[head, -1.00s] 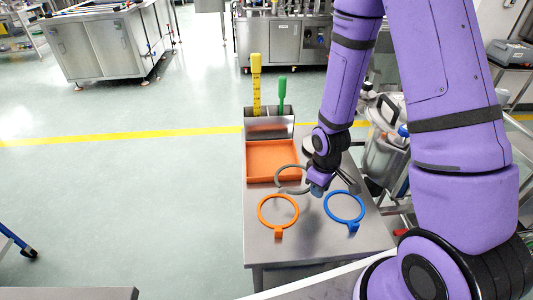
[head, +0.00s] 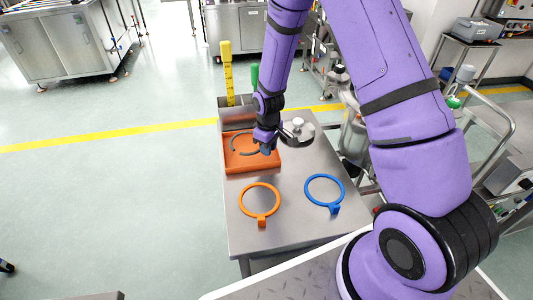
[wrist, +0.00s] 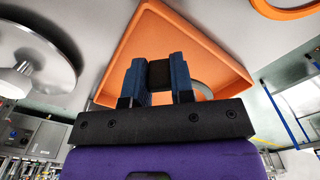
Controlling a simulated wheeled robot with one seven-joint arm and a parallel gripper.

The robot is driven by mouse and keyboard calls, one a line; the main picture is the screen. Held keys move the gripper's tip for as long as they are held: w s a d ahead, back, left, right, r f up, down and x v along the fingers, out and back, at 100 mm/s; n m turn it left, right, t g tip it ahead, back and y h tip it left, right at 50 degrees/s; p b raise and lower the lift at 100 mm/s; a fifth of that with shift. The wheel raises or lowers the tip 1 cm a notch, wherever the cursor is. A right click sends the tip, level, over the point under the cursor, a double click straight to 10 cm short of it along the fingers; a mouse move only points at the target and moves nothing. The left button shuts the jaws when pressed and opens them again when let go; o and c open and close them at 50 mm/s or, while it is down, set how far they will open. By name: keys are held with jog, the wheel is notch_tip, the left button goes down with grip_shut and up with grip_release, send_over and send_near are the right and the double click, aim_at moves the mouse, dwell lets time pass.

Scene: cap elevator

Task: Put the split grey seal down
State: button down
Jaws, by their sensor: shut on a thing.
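My gripper (head: 267,147) is shut on the split grey seal (head: 232,144), a thin grey ring, at the ring's right side. The seal is over the orange tray (head: 253,169) in the head view; I cannot tell whether it touches the tray floor. In the wrist view the blue fingers (wrist: 158,78) close on a dark block, with part of the grey seal (wrist: 203,90) showing behind them and the orange tray (wrist: 215,62) beyond. The gap in the seal is hard to make out.
An orange ring (head: 260,201) and a blue ring (head: 325,189) lie on the steel table (head: 290,222) in front. A metal holder (head: 235,116) with yellow and green tools stands behind the tray. A round metal lid (head: 298,133) is right of my gripper.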

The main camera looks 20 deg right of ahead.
aim_at(266, 159)
jog(key=shift+w+a+f, duration=0.1)
jog(key=shift+w+f, duration=0.15)
jog(key=shift+w, duration=0.2)
jog(key=shift+f, duration=1.55)
jog(key=shift+f, duration=0.1)
jog(key=c, duration=1)
grip_release()
